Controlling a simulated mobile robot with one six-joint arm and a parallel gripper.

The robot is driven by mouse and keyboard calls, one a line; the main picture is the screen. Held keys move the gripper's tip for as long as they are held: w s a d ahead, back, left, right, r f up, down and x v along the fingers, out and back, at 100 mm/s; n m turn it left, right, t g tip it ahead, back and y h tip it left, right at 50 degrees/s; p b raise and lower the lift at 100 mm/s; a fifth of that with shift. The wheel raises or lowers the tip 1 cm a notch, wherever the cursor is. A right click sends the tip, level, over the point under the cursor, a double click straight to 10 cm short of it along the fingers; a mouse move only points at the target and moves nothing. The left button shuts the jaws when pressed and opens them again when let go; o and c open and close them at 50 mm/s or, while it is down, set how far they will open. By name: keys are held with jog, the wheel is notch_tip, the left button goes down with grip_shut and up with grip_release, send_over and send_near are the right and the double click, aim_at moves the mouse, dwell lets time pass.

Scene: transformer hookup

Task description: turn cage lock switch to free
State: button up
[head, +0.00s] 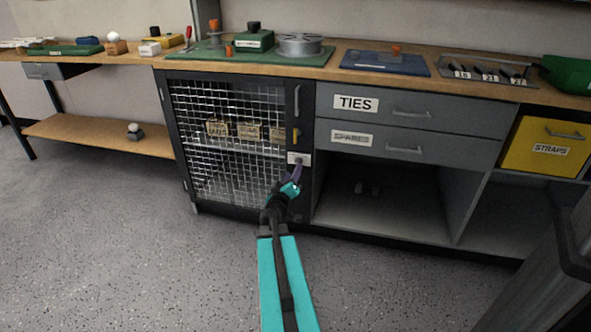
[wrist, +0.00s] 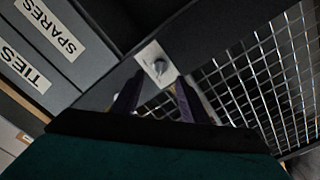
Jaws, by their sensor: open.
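The cage (head: 228,140) is a dark-framed cabinet with a wire mesh door under the workbench, left of the drawers. Its lock switch shows in the wrist view as a grey round knob (wrist: 158,66) on a small white plate (wrist: 150,52). In the head view the white plate (head: 299,158) sits low on the frame right of the mesh, partly covered by my gripper. My gripper (head: 296,172) is just in front of and below the plate. In the wrist view its two dark fingers (wrist: 156,100) are apart, with the knob beyond their tips. Nothing is between them. The knob's setting is too small to read.
A cage door handle (head: 297,100) and a yellow piece (head: 296,135) are above the plate. Labelled boxes (head: 248,131) stand behind the mesh. Drawers marked TIES (head: 356,103) and SPARES (head: 351,138) and an open shelf bay (head: 385,200) are to the right. Open floor lies left.

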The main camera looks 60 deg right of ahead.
jog(key=b+x, duration=0.2)
jog(key=x, duration=0.4)
dwell(0.4)
jog(key=shift+d, duration=0.1)
jog(key=c, duration=1)
jog(key=shift+a, duration=0.3)
grip_shut()
jog(key=shift+d+r, duration=0.1)
jog(key=shift+d, duration=0.2)
